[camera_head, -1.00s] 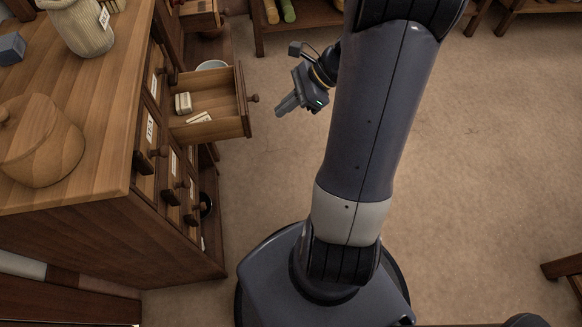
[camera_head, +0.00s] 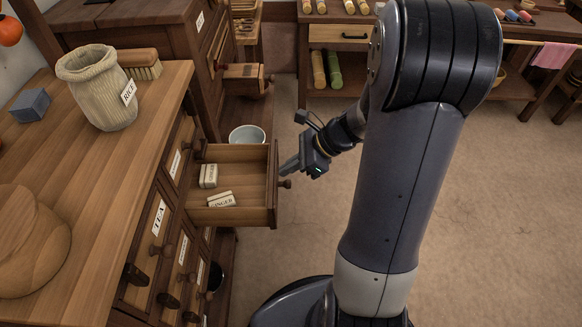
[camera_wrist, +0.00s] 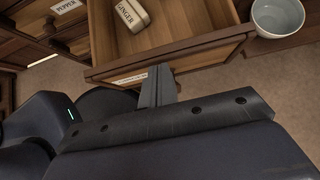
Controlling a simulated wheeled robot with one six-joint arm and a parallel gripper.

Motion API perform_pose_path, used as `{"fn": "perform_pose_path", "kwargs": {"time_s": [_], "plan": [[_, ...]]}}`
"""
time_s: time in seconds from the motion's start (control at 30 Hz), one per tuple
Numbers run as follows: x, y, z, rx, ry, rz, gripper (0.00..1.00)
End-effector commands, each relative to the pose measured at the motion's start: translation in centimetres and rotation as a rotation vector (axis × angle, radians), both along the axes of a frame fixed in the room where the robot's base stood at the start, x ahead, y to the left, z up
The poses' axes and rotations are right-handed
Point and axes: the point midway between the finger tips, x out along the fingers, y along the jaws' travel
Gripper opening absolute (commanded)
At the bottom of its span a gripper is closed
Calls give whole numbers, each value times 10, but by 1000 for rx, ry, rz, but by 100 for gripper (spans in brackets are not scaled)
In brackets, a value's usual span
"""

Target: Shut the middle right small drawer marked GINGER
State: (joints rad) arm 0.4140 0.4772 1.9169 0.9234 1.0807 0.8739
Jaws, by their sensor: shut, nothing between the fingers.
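The open small drawer (camera_head: 240,154) sticks out of the wooden cabinet's front; in the wrist view its front panel (camera_wrist: 205,57) carries a label (camera_wrist: 131,77) too small to read. Inside lie pale blocks, one marked GINGER (camera_head: 221,200); a GINGER block also shows in the wrist view (camera_wrist: 131,15). My gripper (camera_head: 285,167) is shut and empty, just outside the drawer front beside its round knob (camera_head: 285,184). In the wrist view the closed fingertips (camera_wrist: 158,72) are right at the front panel; I cannot tell whether they touch it.
Shut drawers, one labelled TEA (camera_head: 159,217), are in the cabinet front. A pale bowl (camera_head: 247,134) sits just beyond the open drawer. The floor at right is clear.

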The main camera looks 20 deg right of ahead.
Motion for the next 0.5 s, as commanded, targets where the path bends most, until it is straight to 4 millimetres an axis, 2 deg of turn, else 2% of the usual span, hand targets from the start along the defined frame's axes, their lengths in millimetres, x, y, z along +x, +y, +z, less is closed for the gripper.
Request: {"fn": "perform_pose_path", "kwargs": {"time_s": [0.27,0.5], "plan": [[3,12,1,-1,1,4,0],[16,55,1,0,1,8,0]]}}
